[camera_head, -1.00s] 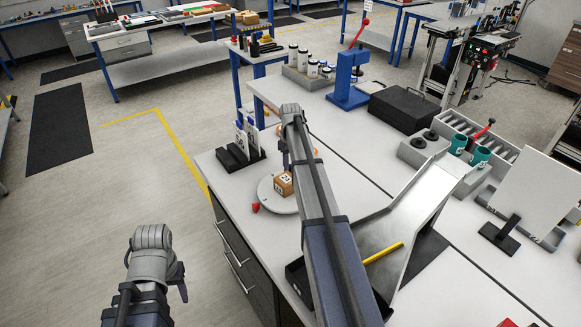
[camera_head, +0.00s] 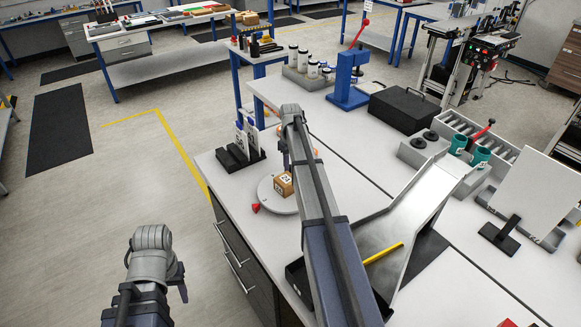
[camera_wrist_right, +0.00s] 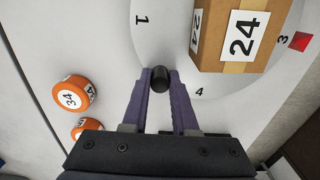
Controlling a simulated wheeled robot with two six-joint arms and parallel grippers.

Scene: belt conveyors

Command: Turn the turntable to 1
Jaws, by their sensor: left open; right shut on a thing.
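The turntable (camera_head: 268,201) is a pale grey disc on the near bench, partly hidden by my right arm. In the right wrist view, the disc (camera_wrist_right: 180,28) carries the numbers 1, 3 and 4. A cardboard box (camera_head: 284,187) labelled 24 stands on it; the box (camera_wrist_right: 233,35) fills the upper right of the wrist view. A red pointer (camera_head: 256,208) sits at the rim; the pointer (camera_wrist_right: 299,41) is beside number 3. My right gripper (camera_wrist_right: 160,86) is shut on a black knob (camera_wrist_right: 160,76) at the disc's edge. My left gripper (camera_head: 181,282) is open and empty, off the bench.
Orange numbered pieces (camera_wrist_right: 74,93) lie beside the disc. A black holder (camera_head: 238,157) stands behind the turntable. A metal chute (camera_head: 407,228) with a yellow rod (camera_head: 383,254) is to the right. Open floor lies left of the bench.

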